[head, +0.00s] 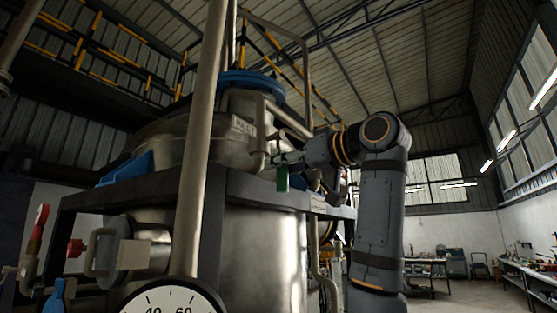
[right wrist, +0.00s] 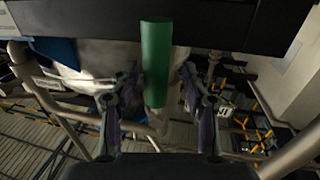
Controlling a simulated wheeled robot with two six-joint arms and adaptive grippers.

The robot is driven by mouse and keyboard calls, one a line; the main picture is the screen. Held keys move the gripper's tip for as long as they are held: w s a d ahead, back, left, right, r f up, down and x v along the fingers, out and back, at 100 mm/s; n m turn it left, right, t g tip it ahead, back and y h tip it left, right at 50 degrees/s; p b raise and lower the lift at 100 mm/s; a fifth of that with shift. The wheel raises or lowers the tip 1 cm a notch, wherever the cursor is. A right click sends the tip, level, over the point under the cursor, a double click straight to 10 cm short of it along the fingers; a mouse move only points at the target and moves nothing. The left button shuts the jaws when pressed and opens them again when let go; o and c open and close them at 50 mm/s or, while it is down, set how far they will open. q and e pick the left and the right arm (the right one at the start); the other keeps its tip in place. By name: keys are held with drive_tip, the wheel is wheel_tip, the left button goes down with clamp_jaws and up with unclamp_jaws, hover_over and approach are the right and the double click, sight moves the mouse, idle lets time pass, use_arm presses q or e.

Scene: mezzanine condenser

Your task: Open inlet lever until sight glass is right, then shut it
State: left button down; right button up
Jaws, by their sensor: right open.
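The green lever handle (head: 283,178) hangs down at the edge of the dark frame around the vessel, below a label (head: 243,125) that seems to read INLET. My right gripper (head: 277,159) is at the pipework just above and beside this handle. In the right wrist view the green handle (right wrist: 155,55) stands between the two spread fingers of the right gripper (right wrist: 159,77), with a gap on each side. The gripper is open and holds nothing. I cannot make out a sight glass in either view. My left gripper is not in view.
A dark frame beam (head: 250,190) runs around the steel vessel (head: 262,255). A pale vertical pipe (head: 203,130) crosses the near side. A round dial gauge (head: 170,300) is at the bottom, and a red-handled valve (head: 42,220) is at far left. Open floor lies at right.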

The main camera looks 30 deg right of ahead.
drive_tip(key=shift+w+d, duration=0.25)
drive_tip(key=shift+w, duration=0.35)
drive_tip(key=shift+a, duration=0.2)
drive_tip(key=shift+c, duration=1)
clamp_jaws()
drive_tip(key=shift+w, duration=0.1)
